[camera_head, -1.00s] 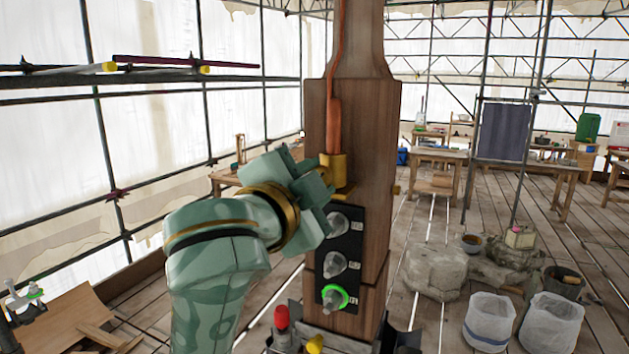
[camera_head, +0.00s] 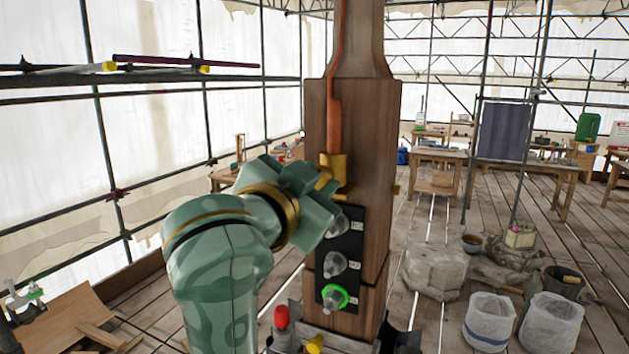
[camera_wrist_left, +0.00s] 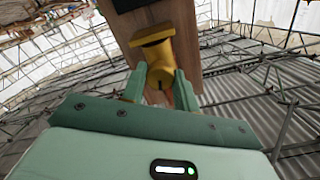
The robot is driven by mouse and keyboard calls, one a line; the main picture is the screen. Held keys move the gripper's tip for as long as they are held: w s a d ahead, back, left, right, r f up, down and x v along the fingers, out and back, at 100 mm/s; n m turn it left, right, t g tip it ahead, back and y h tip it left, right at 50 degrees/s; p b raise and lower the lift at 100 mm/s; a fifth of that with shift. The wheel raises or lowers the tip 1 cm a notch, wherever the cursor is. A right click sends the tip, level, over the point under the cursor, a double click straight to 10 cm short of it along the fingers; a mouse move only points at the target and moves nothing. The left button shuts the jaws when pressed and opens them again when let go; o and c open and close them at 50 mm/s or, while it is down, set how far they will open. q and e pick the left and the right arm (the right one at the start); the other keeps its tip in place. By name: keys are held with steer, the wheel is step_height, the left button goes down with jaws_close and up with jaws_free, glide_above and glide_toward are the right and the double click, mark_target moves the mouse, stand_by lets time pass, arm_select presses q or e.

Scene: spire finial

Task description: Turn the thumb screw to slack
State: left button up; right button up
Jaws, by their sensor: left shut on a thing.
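A brass clamp fitting (camera_head: 335,168) sits on the face of the wooden post, at the lower end of a copper-coloured strip. The thumb screw (camera_head: 323,181) shows as a small brass part at the fitting's left side, partly covered by my gripper. My left gripper (camera_head: 318,192) comes in from the left and is shut on the thumb screw. In the left wrist view, the two green fingers (camera_wrist_left: 160,78) stand on either side of the brass piece (camera_wrist_left: 155,52). The exact contact is partly hidden. My right gripper is out of view.
The wooden post (camera_head: 370,130) stands upright in front of me. A black panel (camera_head: 352,245) below the fitting carries grey knobs, the lowest ringed in green light (camera_head: 335,298).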

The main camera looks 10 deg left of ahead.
arm_select(q)
steer(key=shift+f, duration=0.1)
steer(key=o, duration=1)
steer(key=shift+w, duration=0.1)
